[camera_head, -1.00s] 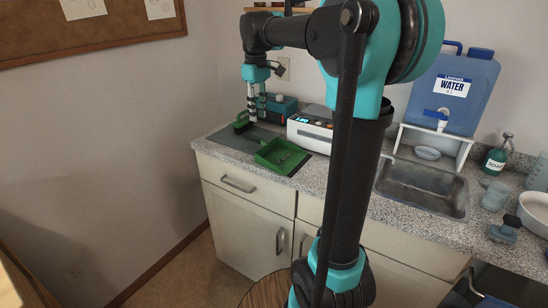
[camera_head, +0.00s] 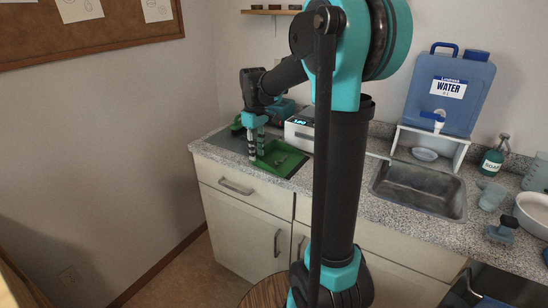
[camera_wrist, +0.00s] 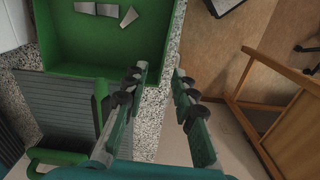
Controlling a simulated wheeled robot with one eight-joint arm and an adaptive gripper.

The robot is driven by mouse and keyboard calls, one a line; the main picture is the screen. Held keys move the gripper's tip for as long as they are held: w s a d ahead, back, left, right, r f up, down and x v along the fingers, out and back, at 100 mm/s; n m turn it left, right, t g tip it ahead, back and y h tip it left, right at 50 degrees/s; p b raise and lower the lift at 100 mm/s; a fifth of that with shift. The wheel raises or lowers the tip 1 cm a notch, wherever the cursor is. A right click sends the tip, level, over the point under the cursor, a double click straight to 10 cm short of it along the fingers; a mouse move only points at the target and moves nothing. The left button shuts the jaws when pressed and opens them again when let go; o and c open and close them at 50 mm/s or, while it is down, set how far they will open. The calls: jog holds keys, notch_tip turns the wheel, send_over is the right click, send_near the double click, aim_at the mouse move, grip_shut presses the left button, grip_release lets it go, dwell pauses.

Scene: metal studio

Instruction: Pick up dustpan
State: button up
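The green dustpan (camera_head: 282,161) lies on the dark grey mat on the counter. It holds small pale scraps. In the wrist view the dustpan (camera_wrist: 98,58) fills the upper left, its near wall facing me. My gripper (camera_head: 256,157) points down at the left side of the dustpan in the head view. In the wrist view my gripper (camera_wrist: 160,72) is open and empty. Its left finger is beside the pan's corner, and its right finger shows past the counter edge. I cannot tell whether the left finger touches the pan.
Another green piece (camera_wrist: 52,157) lies at the mat's lower left; I cannot tell what it is. A white device with a lit display (camera_head: 300,130) stands behind the dustpan. The sink (camera_head: 418,190) is to the right. The floor below the counter edge is open, with a wooden frame (camera_wrist: 270,115).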

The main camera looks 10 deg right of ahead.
jog(key=shift+f, duration=1.7)
grip_shut()
